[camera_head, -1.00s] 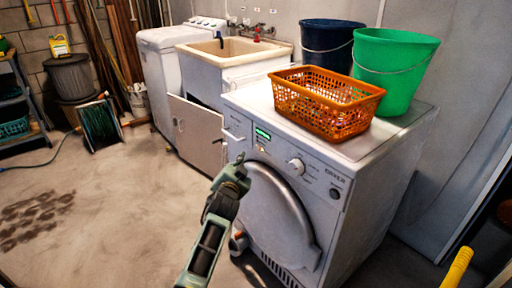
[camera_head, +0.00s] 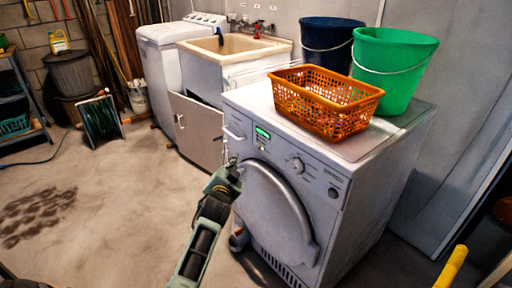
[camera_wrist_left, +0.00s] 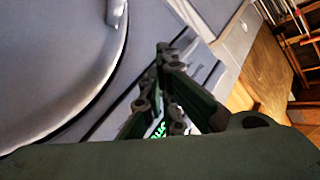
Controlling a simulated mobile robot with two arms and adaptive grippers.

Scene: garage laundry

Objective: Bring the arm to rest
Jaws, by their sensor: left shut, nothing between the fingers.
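My left gripper (camera_head: 228,165) is shut and empty, in front of the left part of the dryer (camera_head: 335,210) front, beside its round door. In the left wrist view its closed fingers (camera_wrist_left: 162,50) show in the middle, with the dryer's rounded door (camera_wrist_left: 60,60) at the left. A gap between the fingertips and the dryer front cannot be judged. My right gripper does not show.
An orange basket (camera_head: 325,115), a blue bucket (camera_head: 328,45) and a green bucket (camera_head: 392,65) stand on the dryer. A sink cabinet (camera_head: 196,130) is to the left. The concrete floor at left (camera_head: 110,215) is mostly clear. A yellow handle (camera_head: 452,268) shows at lower right.

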